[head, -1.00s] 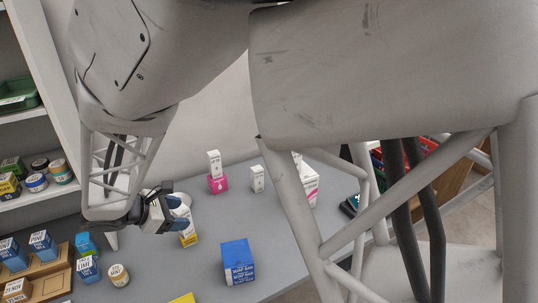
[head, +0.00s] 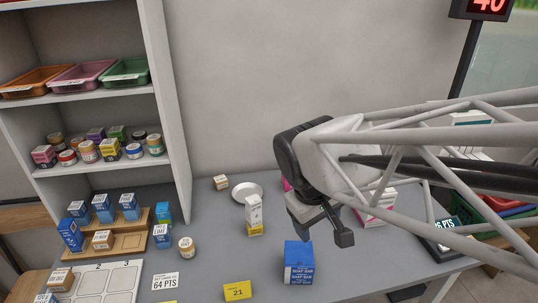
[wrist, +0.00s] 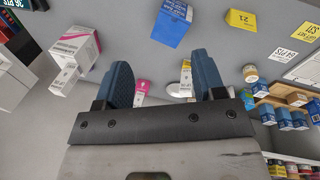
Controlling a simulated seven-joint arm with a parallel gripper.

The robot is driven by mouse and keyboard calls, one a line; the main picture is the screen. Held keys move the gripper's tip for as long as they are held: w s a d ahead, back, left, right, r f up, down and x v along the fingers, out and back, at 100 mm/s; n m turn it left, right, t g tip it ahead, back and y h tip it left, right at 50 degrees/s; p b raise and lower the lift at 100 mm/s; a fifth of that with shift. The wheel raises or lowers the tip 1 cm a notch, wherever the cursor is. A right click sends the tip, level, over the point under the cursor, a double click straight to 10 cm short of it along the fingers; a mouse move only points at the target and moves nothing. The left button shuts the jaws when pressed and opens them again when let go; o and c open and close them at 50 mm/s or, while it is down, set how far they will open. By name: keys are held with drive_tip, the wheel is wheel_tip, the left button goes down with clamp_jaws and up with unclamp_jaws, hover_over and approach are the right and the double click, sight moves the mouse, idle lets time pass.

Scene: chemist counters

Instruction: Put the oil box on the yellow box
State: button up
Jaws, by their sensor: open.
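A white box (head: 254,209), which seems to be the oil box though I cannot read its label, stands upright on the small yellow box (head: 255,229) on the grey counter. In the wrist view the white box (wrist: 186,79) shows with yellow at its upper end, between my fingers but well beyond them. My gripper (head: 323,226) is open and empty, above the counter to the right of this stack and apart from it. In the head view its far finger is partly hidden by its own body.
A blue soap box (head: 298,262) stands below my gripper, in front. A white dish (head: 246,191) lies behind the stack. A pink-and-white box (head: 378,208) stands to the right, partly hidden by my arm.

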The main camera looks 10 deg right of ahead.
drive_tip(key=s+m, duration=0.1)
drive_tip(key=s+r+m+t+y, duration=0.1)
drive_tip(key=s, duration=0.1)
drive_tip(key=s+m+y, duration=0.1)
drive_tip(key=s, duration=0.1)
drive_tip(key=shift+d+r+m+t, duration=0.25)
drive_tip(key=shift+r+m+t, duration=0.05)
drive_tip(key=shift+r+m, duration=0.1)
